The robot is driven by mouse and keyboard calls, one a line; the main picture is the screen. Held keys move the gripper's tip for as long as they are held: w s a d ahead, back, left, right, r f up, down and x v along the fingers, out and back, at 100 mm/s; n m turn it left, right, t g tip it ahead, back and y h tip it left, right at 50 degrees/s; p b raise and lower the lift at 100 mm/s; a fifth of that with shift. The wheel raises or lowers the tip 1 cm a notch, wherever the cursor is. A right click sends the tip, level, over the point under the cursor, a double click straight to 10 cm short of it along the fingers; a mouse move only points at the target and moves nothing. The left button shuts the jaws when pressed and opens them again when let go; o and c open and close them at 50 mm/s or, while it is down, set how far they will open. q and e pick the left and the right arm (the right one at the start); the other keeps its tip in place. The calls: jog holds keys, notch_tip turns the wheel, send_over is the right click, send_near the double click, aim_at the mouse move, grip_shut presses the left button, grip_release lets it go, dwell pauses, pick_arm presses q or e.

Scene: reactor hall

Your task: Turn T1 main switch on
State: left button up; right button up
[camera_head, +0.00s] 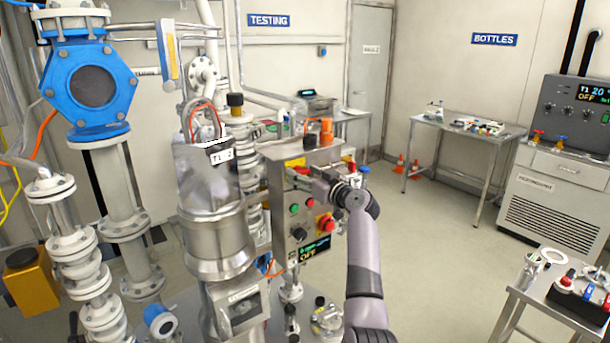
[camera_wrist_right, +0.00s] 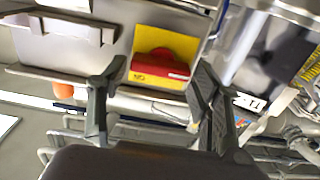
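The T1 control box (camera_head: 283,205) is a steel panel beside the T1 vessel (camera_head: 215,220). Its upper part bears a yellow plate (camera_head: 294,163) with a red switch. In the wrist view the red switch handle (camera_wrist_right: 160,64) lies crosswise on the yellow plate (camera_wrist_right: 148,38). My right gripper (camera_head: 291,176) is in front of that part of the box and covers some of it. In the wrist view its two fingers (camera_wrist_right: 160,72) are apart, on either side of the switch, with nothing between them; contact is not visible. The display (camera_head: 315,248) reads OFF. My left gripper is not in view.
Below the gripper the box carries a green button (camera_head: 294,209), a black knob (camera_head: 299,234) and a red emergency button on yellow (camera_head: 326,222). White pipes and a blue valve (camera_head: 92,85) crowd the left. A table (camera_head: 560,305) stands front right; the floor between is clear.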

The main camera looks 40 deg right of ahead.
jog(key=c, duration=0.7)
jog(key=shift+c, duration=0.2)
jog(key=shift+f+m, duration=0.1)
jog(key=shift+m, duration=0.3)
jog(key=m+b, duration=0.1)
jog(key=m, duration=0.1)
jog(key=shift+d+m, duration=0.1)
jog(key=shift+m, duration=0.2)
jog(key=m, duration=0.3)
jog(key=shift+m+b, duration=0.3)
jog(key=shift+m, duration=0.1)
jog(key=m, duration=0.2)
jog(key=shift+d+m, duration=0.1)
jog(key=shift+m, duration=0.3)
jog(key=m+p, duration=0.1)
jog(key=m, duration=0.1)
jog(key=shift+m, duration=0.3)
jog(key=m+p, duration=0.2)
jog(key=m, duration=0.3)
jog(key=shift+f, duration=0.15)
jog(key=shift+m, duration=0.3)
